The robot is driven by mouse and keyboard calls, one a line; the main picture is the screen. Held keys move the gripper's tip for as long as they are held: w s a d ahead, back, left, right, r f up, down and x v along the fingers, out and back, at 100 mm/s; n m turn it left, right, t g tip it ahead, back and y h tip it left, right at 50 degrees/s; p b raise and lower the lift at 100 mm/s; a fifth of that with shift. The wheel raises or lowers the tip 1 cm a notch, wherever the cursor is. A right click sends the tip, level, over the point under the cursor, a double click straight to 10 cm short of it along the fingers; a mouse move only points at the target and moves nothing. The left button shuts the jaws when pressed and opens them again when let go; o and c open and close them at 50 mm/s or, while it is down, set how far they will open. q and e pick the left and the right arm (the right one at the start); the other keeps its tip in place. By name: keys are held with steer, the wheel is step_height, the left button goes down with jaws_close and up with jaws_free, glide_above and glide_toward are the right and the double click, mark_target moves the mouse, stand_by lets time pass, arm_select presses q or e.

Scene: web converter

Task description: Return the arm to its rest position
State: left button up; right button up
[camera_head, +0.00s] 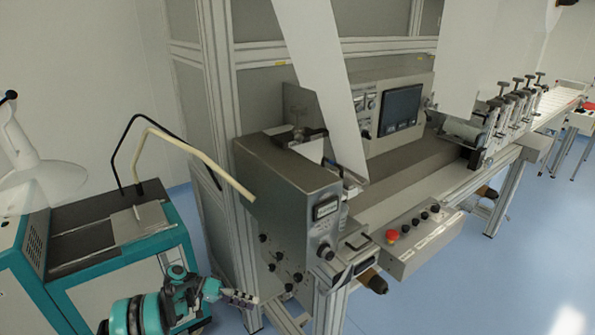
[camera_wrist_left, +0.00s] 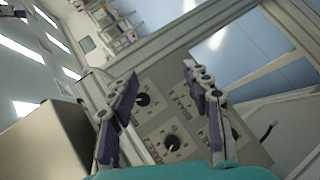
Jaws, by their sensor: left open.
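My left gripper (camera_head: 243,298) shows at the bottom of the head view, at the end of my teal and grey left arm. It is in front of the lower part of the converter's grey control housing (camera_head: 290,200). In the left wrist view my left gripper (camera_wrist_left: 158,88) has its two fingers with purple pads spread apart, with nothing between them. Behind the fingers is a grey panel with black knobs (camera_wrist_left: 172,141). The fingers look apart from the panel, but the exact gap is hard to tell. My right gripper is not in view.
A teal and grey machine (camera_head: 100,235) with bent hoses stands at the left, close to my arm. The converter's frame and a control box with a red button (camera_head: 392,236) are to the right. Blue floor (camera_head: 500,275) lies clear at the lower right.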

arm_select(q)
steer(key=s+d+r+n+t+y, duration=0.2)
steer(key=s+r+y, duration=0.1)
steer(key=r, duration=0.6)
steer(key=s+d+r+n+t+y, duration=0.1)
steer(key=s+d+r+y, duration=0.2)
steer(key=r, duration=0.6)
steer(key=s+a+r+t+y, duration=0.1)
steer(key=s+a+t+y, duration=0.1)
steer(key=s, duration=0.9)
steer(key=s+a+r+t+y, duration=0.1)
steer(key=s+a+t+y, duration=0.2)
steer(key=s, duration=0.8)
steer(key=a+y, duration=0.1)
steer(key=y, duration=0.1)
steer(key=shift+s+a+r+n+y, duration=0.2)
steer(key=shift+a+r+n+y, duration=0.1)
steer(key=shift+n, duration=0.1)
